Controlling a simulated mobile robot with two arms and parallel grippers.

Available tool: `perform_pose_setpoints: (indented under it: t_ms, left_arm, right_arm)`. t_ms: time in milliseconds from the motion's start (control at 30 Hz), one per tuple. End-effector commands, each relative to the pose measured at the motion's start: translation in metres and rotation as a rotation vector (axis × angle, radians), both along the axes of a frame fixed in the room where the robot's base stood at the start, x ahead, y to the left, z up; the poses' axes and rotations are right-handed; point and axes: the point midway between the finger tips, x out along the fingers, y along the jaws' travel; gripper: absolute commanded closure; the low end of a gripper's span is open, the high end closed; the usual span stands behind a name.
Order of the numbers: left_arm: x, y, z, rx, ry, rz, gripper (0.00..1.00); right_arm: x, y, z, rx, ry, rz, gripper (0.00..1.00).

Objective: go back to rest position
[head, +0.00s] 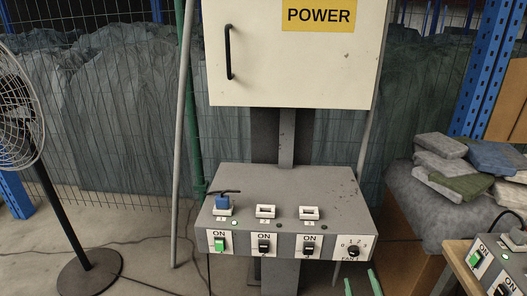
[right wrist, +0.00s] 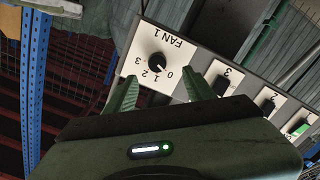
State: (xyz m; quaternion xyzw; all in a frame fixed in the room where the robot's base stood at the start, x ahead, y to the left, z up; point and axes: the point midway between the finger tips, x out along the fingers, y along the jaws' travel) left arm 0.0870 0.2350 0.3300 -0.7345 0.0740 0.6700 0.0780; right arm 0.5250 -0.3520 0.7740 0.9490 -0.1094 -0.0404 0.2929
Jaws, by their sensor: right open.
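My right gripper (head: 361,284) shows at the bottom of the head view as two green fingertips, spread apart with nothing between them. They are just below the fan knob (head: 353,251) on the front of the grey control box (head: 290,183). In the right wrist view the open fingers (right wrist: 163,80) stand either side of the black fan knob (right wrist: 157,62), with no clear contact. The knob's exact setting is hard to read. My left gripper is not in view.
The box has a green-lit switch (head: 220,245), two dark switches and a blue plug (head: 222,200). A cream POWER cabinet (head: 290,60) is above. A fan (head: 75,200) stands left. Folded cloths (head: 465,165) and a second panel (head: 500,260) are right.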

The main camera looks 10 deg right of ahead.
Motion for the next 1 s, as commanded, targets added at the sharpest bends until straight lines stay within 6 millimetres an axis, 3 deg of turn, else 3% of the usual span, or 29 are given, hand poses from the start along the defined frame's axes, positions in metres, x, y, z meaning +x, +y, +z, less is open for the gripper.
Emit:
perform_pose_setpoints:
  t_ms: [67,167,267,367,500,567,700,900,1000]
  left_arm:
    - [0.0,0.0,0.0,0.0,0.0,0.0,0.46]
    - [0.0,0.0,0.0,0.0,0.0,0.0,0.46]
    - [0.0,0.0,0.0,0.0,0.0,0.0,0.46]
    - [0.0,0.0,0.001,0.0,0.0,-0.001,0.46]
    - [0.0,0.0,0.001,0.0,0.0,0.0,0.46]
    - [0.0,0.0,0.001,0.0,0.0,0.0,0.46]
    - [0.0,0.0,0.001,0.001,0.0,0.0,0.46]
    - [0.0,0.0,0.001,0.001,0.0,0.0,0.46]
    - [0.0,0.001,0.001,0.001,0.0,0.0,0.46]
  right_arm:
    - [-0.003,0.007,-0.022,0.028,0.044,0.01,0.46]
    - [-0.011,0.023,-0.073,0.097,0.145,0.031,0.46]
    - [-0.033,0.046,-0.14,0.181,0.289,0.051,0.46]
    - [-0.066,0.07,-0.206,0.263,0.445,0.064,0.46]
    - [-0.131,0.097,-0.288,0.353,0.668,0.062,0.46]
    - [-0.165,0.107,-0.319,0.385,0.764,0.056,0.46]
    - [-0.252,0.121,-0.38,0.44,0.988,0.025,0.46]
    - [-0.372,0.122,-0.428,0.473,1.257,-0.044,0.46]
    - [-0.411,0.12,-0.438,0.476,1.34,-0.072,0.46]
